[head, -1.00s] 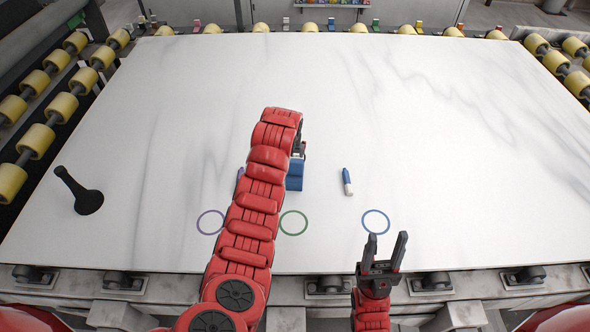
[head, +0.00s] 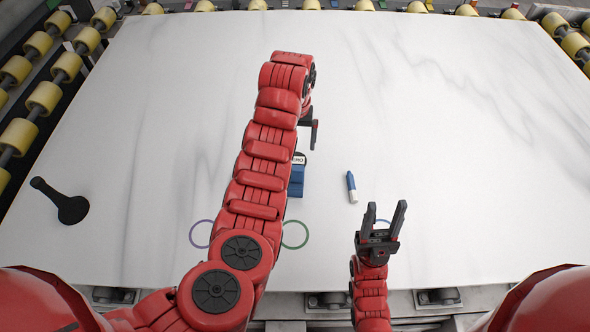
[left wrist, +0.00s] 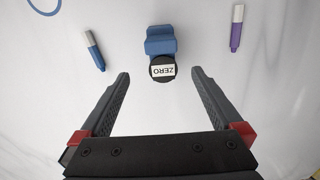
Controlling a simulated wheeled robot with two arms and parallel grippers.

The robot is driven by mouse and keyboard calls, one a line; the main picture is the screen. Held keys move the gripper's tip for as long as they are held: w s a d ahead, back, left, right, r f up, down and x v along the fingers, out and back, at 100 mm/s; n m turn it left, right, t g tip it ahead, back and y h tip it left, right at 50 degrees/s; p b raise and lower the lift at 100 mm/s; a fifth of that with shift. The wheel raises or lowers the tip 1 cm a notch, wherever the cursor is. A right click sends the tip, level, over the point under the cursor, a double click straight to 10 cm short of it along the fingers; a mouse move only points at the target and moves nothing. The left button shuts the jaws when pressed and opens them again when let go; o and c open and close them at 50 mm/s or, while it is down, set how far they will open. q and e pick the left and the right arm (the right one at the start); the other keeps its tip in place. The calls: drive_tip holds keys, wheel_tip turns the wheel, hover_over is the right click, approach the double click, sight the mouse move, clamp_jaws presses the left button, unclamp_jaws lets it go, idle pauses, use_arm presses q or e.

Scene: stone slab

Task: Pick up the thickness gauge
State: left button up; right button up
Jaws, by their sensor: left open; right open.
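The thickness gauge, a blue block with a round black dial labelled ZERO, lies on the white slab (head: 420,120). In the head view the gauge (head: 297,178) is partly hidden behind my left arm. In the left wrist view the gauge (left wrist: 161,42) is ahead of the fingertips, with its dial nearest the gap. My left gripper (left wrist: 160,80) is open and empty, its fingers to either side of the dial's line; in the head view only one finger shows clearly. My right gripper (head: 384,222) is open and empty near the slab's front edge.
A blue marker (head: 351,187) lies right of the gauge. A purple marker (left wrist: 237,27) shows in the left wrist view. A black handled tool (head: 62,203) lies at the left. Purple, green and blue rings mark the slab's front. Yellow rollers line the sides and back.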

sight(295, 174)
use_arm(q)
wheel_tip(295, 174, down, 9)
drive_tip(key=b, duration=0.5)
drive_tip(key=shift+s+b, duration=0.1)
drive_tip(key=shift+b, duration=0.25)
drive_tip(key=shift+f+p, duration=0.3)
drive_tip(key=shift+p, duration=0.3)
drive_tip(key=shift+f, duration=0.4)
drive_tip(key=f+p, duration=0.1)
drive_tip(key=f, duration=0.1)
drive_tip(key=f+p, duration=0.1)
drive_tip(key=p, duration=0.1)
drive_tip(key=shift+s+a+f, duration=0.15)
drive_tip(key=shift+s+f, duration=0.05)
drive_tip(key=shift+f, duration=0.9)
drive_tip(key=c, duration=1.3)
